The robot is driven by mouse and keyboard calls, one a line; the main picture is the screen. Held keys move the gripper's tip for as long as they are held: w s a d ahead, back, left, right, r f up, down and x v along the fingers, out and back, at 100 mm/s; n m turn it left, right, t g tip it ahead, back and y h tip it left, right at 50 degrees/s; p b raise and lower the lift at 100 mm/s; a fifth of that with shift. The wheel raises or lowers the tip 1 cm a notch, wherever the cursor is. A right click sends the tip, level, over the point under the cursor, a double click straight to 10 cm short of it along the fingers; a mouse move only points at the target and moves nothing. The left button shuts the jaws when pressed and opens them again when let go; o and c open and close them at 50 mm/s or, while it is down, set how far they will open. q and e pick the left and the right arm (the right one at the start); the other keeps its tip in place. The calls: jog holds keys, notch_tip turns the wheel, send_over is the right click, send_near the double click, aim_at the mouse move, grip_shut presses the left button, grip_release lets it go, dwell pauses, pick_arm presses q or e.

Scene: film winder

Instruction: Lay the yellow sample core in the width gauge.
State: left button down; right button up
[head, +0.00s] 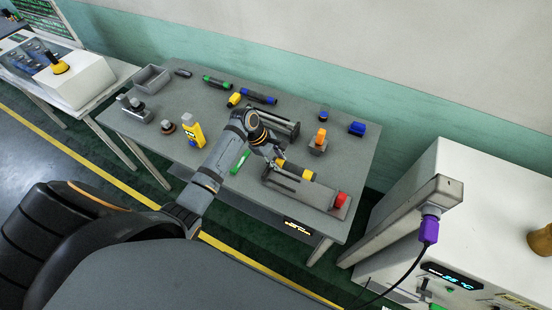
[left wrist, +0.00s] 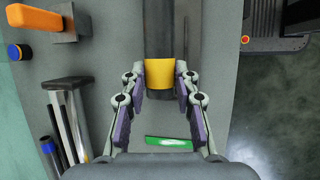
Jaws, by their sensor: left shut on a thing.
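The yellow sample core (head: 295,170) is a dark cylinder with yellow ends, at the right part of the table. My left gripper (head: 279,159) is shut on its near yellow end. In the left wrist view, the gripper (left wrist: 159,76) has a finger on each side of the yellow end (left wrist: 159,74), with the dark body stretching away. A long grey fixture with a red knob, which looks like the width gauge (head: 318,193), lies beside and under the core. I cannot tell whether the core touches it. My right gripper is not in view.
A grey railed stand (head: 285,122) lies behind the gripper. An orange-topped block (head: 320,139) and a blue knob (head: 357,129) stand at the back right. A yellow device (head: 193,134) stands at left. Several other cores lie at the back.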

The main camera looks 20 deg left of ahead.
pick_arm(q)
jog(key=shift+s+a+r+p, duration=0.1)
jog(key=shift+s+r+p, duration=0.2)
jog(key=shift+p, duration=0.35)
jog(key=shift+f+b, duration=0.55)
jog(key=shift+f, duration=0.5)
jog(key=shift+w+f, duration=0.15)
jog(key=shift+f, duration=0.2)
notch_tip(320, 180, down, 2)
jog(key=shift+f+b, duration=0.1)
jog(key=shift+b, duration=0.6)
jog(key=shift+f+b, duration=0.3)
jog(key=shift+f, duration=0.35)
jog(key=shift+f+b, duration=0.45)
jog(key=shift+f, duration=0.6)
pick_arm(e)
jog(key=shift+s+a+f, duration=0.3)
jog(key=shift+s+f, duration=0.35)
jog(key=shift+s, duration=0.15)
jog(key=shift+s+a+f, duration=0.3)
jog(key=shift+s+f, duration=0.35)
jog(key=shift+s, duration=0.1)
pick_arm(q)
jog(key=shift+f, duration=0.1)
jog(key=c, duration=0.9)
grip_release()
jog(key=shift+c, duration=0.2)
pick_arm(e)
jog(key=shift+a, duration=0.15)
